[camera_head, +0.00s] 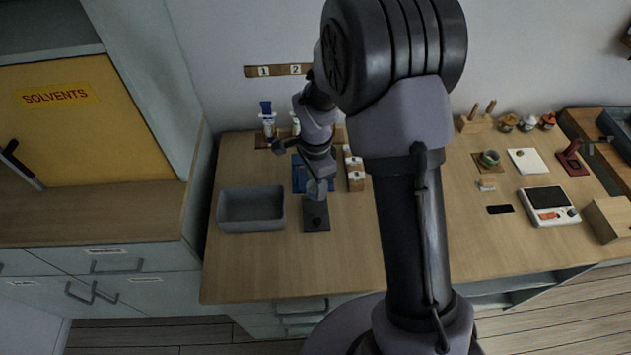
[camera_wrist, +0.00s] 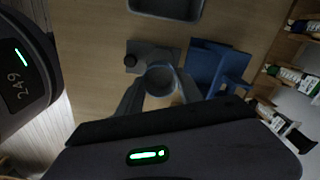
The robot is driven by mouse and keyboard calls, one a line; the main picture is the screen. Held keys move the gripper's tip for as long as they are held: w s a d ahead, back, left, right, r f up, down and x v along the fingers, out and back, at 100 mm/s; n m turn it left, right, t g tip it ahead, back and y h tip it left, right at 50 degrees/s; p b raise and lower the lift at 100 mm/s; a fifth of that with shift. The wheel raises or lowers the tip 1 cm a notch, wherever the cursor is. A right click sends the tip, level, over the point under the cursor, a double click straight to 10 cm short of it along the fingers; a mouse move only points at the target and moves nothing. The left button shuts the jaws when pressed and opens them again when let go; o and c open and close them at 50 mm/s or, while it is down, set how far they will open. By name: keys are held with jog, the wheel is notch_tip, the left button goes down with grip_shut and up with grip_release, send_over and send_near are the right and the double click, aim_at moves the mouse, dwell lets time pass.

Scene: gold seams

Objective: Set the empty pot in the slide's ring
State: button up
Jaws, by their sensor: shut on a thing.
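My gripper (camera_head: 318,180) points down over the left half of the bench and is shut on a small round grey-blue pot (camera_head: 315,191). In the wrist view the pot (camera_wrist: 160,79) shows as a pale-rimmed circle between the two fingertips (camera_wrist: 160,88). What I take to be the slide is a dark grey plate (camera_head: 317,224), directly below and in front of the pot. I cannot make out the ring, nor whether the pot touches the plate.
A grey bin (camera_head: 251,225) stands left of the plate. A blue stand (camera_wrist: 212,62) is close beside the pot. White-and-brown boxes (camera_head: 355,175) stand to the right, and bottles (camera_head: 268,128) at the back. A scale (camera_head: 549,206) sits far right. The front bench strip is clear.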

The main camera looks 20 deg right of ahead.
jog(key=shift+f+b, duration=1.15)
jog(key=shift+f, duration=0.75)
jog(key=shift+f+b, duration=1.35)
jog(key=shift+b, duration=0.4)
dwell(1.2)
jog(key=o, duration=1.4)
jog(key=shift+r+p, duration=1.8)
jog(key=shift+r, duration=0.75)
